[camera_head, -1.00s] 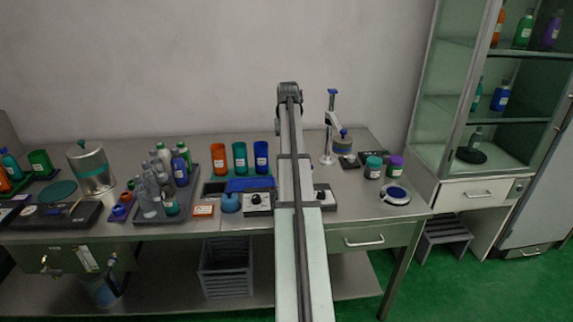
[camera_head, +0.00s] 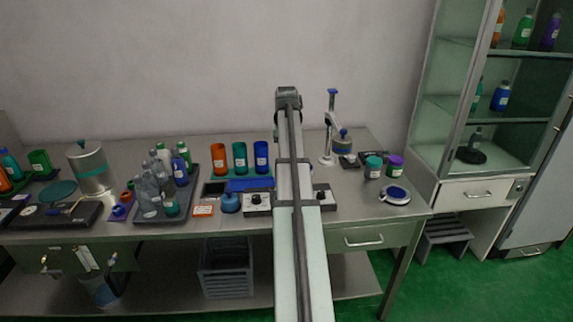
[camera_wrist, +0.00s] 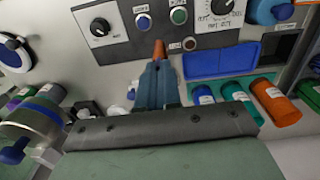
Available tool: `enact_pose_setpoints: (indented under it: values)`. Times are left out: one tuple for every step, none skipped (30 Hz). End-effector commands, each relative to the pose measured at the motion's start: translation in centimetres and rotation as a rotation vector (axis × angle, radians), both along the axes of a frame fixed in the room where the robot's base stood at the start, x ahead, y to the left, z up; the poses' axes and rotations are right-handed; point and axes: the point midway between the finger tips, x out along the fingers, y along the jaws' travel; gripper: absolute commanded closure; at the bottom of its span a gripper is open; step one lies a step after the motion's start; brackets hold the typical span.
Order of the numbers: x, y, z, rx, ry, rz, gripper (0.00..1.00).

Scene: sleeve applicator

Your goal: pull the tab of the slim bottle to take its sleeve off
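My gripper (camera_wrist: 156,82) shows in the wrist view, with its two dark blue-grey fingers close together over a control panel. A small orange-brown tip shows at the fingertips; I cannot tell whether it is gripped or stands behind them. In the head view my own arm hides the gripper. A grey tray (camera_head: 152,220) left of the arm holds several bottles, some clear grey, one blue (camera_head: 180,171) and some green-topped. I cannot tell which is the slim bottle, and no sleeve tab can be made out.
The control panel (camera_wrist: 205,47) has knobs and buttons. Orange (camera_head: 219,158), teal (camera_head: 240,157) and blue (camera_head: 261,156) cups stand behind a blue tray (camera_head: 250,185). A stand (camera_head: 328,130), two lidded jars and a round dish (camera_head: 394,195) are to the arm's right.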

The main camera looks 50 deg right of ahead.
Motion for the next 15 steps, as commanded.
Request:
enact_pose_setpoints:
  values:
    - [0.4,0.4,0.0,0.0,0.0,0.001,1.0]
    - [0.5,0.5,0.0,0.0,0.0,0.001,1.0]
    - [0.8,0.8,0.0,0.0,0.0,0.001,1.0]
    - [0.9,0.9,0.0,0.0,0.0,0.0,1.0]
    - [1.1,1.1,0.0,0.0,0.0,0.0,1.0]
    - [1.3,1.3,0.0,0.0,0.0,0.001,1.0]
    - [1.5,1.5,0.0,0.0,0.0,0.001,1.0]
    - [1.7,1.7,0.0,0.0,0.0,0.001,1.0]
    - [1.9,1.9,0.0,0.0,0.0,0.001,1.0]
    - [2.1,2.1,0.0,0.0,0.0,0.001,1.0]
    - [2.3,2.2,0.0,0.0,0.0,0.001,1.0]
    - [2.5,2.5,0.0,0.0,0.0,0.0,1.0]
    - [2.6,2.6,0.0,0.0,0.0,0.0,1.0]
    - [2.8,2.8,0.0,0.0,0.0,0.0,1.0]
    - [3.0,3.0,0.0,0.0,0.0,0.0,1.0]
